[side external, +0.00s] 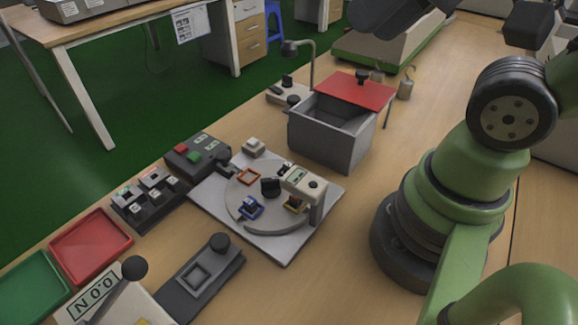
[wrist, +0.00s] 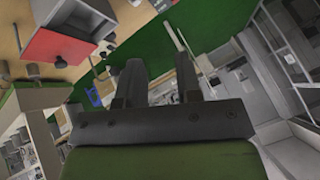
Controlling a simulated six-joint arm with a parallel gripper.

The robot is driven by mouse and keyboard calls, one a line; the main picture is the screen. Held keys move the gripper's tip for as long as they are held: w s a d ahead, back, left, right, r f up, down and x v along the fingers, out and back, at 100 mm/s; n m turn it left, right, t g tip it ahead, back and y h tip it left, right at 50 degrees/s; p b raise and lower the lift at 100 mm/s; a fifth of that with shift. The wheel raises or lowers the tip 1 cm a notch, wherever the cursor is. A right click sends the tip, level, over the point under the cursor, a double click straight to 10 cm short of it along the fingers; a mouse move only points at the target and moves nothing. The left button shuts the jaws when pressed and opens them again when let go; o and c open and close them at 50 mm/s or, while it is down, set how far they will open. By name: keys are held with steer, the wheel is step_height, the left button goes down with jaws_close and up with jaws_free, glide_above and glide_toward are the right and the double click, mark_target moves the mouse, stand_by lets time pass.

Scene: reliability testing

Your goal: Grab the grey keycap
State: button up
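A small pale grey, keycap-like block (side external: 253,146) sits at the back corner of the light turntable plate (side external: 285,250). A black rack (side external: 150,200) left of the plate holds several small light-topped pieces. I cannot tell for certain which piece is the grey keycap. In the wrist view my gripper (wrist: 159,75) has its two dark fingers apart, with nothing between them. It is raised high and points away from the plate. In the side view only dark parts of it show at the top edge. No keycap can be made out in the wrist view.
A grey box (side external: 330,140) with a red lid (side external: 355,90) stands behind the plate; the lid also shows in the wrist view (wrist: 62,45). Red (side external: 90,245) and green (side external: 32,288) trays and a black lever fixture (side external: 205,280) are at left front.

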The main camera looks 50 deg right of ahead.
steer(key=n+g+h, duration=0.2)
steer(key=n+g, duration=0.2)
steer(key=g, duration=0.3)
glide_above(286, 162)
step_height(286, 162, down, 22)
steer(key=shift+w+a+r, duration=0.1)
steer(key=shift+f, duration=3.05)
steer(key=shift+c, duration=0.2)
jaws_close()
